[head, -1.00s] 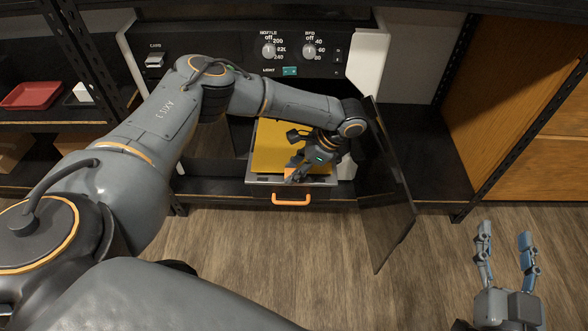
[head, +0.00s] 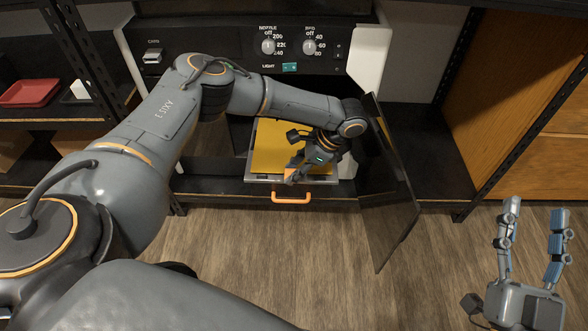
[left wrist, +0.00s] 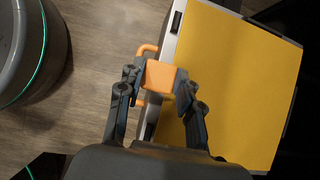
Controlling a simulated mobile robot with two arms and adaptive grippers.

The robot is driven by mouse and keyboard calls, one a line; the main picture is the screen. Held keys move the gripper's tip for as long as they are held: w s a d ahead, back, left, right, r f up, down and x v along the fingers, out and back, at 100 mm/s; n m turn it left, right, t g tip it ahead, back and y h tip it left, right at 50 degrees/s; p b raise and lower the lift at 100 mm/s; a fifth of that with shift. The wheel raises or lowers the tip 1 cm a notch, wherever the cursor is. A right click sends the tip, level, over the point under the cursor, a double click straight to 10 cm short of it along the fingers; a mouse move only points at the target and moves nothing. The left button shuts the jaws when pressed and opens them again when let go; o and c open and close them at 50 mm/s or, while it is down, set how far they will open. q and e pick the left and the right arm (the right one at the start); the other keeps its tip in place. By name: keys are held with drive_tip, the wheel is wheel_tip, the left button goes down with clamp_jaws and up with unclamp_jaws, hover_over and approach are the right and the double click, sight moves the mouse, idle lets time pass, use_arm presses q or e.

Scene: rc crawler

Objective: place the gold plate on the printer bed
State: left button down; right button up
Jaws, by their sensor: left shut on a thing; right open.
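The gold plate (head: 278,148) lies flat over the printer bed (head: 262,178), inside the open printer. The bed's grey edge shows along its front. My left gripper (head: 291,175) is at the plate's front edge, shut on its orange tab; the left wrist view shows the tab (left wrist: 160,76) between the two fingers and the plate (left wrist: 240,80) beside them. My left gripper and forearm hide the plate's right part. I cannot tell whether the plate touches the bed all over. My right gripper (head: 535,212) is open and empty over the floor at the lower right.
The bed's orange handle (head: 290,197) sticks out at the front. The printer door (head: 392,205) stands open, close to the right of my left gripper. Knobs (head: 268,46) line the panel above. A red tray (head: 30,92) lies on the left shelf. The floor in front is clear.

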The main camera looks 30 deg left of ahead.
use_arm(q)
drive_tip(key=shift+f, duration=0.5)
drive_tip(key=c, duration=0.8)
unclamp_jaws()
